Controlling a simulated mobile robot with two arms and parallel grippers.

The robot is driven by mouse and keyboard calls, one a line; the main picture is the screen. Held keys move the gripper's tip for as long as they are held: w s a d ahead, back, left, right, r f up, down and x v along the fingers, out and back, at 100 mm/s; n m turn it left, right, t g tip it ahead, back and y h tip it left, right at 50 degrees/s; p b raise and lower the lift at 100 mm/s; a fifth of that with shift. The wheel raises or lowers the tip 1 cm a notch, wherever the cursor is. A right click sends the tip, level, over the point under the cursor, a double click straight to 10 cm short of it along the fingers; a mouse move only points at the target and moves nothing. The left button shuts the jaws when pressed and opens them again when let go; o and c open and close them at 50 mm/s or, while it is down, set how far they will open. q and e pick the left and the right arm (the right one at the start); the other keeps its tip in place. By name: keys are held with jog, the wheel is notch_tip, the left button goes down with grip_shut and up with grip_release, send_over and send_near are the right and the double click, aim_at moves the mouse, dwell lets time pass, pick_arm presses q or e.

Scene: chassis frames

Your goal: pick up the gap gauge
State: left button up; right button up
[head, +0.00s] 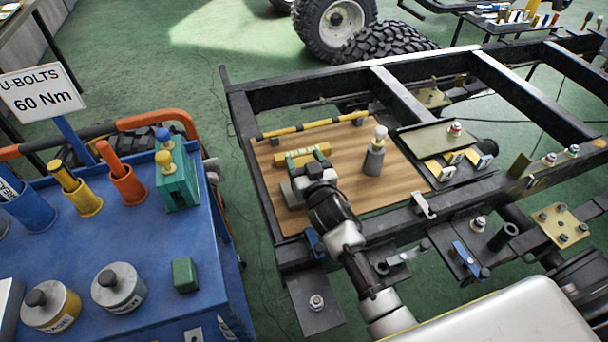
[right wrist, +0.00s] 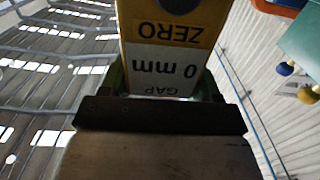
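The gap gauge (right wrist: 172,55) is a yellow and white piece with the words ZERO and GAP 0 mm, upside down in the right wrist view. My right gripper (right wrist: 165,88) has a finger with a green pad close against each side of it, and appears shut on it. In the head view my right gripper (head: 298,178) is low over the left part of the wooden board (head: 400,180). There the arm and fingers hide most of the gauge. My left gripper is not in view.
The black chassis frame (head: 245,150) surrounds the board. A blue cart (head: 150,245) with a teal block (head: 177,185) stands at left.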

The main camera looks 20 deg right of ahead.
jog(key=c, duration=0.4)
jog(key=shift+c, duration=0.3)
